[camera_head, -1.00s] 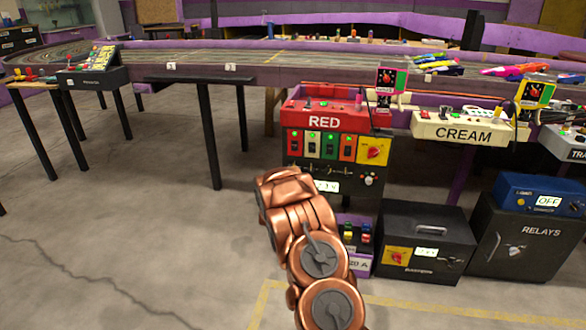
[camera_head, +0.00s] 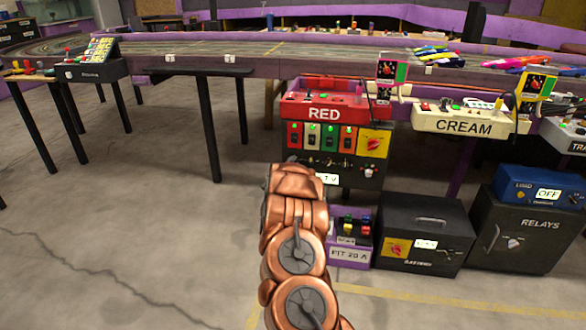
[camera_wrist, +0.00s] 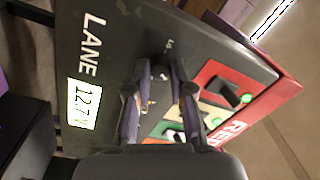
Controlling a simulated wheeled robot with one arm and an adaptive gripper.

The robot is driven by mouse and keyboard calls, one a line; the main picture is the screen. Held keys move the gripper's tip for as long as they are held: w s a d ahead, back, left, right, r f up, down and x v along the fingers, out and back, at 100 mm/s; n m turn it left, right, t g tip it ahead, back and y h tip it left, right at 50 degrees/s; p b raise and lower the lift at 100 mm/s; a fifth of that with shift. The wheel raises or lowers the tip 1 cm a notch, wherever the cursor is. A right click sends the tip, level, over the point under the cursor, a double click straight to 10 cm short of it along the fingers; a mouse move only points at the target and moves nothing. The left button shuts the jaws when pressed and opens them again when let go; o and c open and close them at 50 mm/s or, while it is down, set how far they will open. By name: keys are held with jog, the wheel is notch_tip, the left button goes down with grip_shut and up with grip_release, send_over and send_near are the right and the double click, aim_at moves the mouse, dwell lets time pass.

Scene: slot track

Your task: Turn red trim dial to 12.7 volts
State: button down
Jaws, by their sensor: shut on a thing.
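The RED lane unit (camera_head: 336,115) stands under the track in the head view, with its black lower panel behind the end of my copper arm. In the wrist view the panel (camera_wrist: 108,28) is turned on its side, lettered LANE. Its lit display (camera_wrist: 84,104) appears to read 12.7 V. My gripper (camera_wrist: 165,72) is at the panel, with its two fingers closed in on a small knob, taken as the trim dial; the fingertips mostly hide it and its colour is not clear. My gripper is hidden behind the arm in the head view.
Rocker switches in coloured plates (camera_wrist: 222,88) lie close to the right of my fingers. A black power box (camera_head: 423,235), a purple box (camera_head: 350,255) and the RELAYS cabinet (camera_head: 525,232) stand on the floor to the right. The floor at left is open.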

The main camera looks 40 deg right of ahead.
jog(key=shift+f+m+b, duration=0.1)
jog(key=shift+m+b, duration=0.9)
jog(key=shift+m, duration=0.4)
jog(key=shift+s+d+g, duration=0.15)
jog(key=shift+g, duration=0.15)
jog(key=c, duration=1)
grip_release()
jog(key=shift+c, duration=0.2)
jog(key=shift+a, duration=0.2)
jog(key=v, duration=1.1)
jog(key=shift+s+a+f, duration=0.15)
jog(key=shift+s+a, duration=0.1)
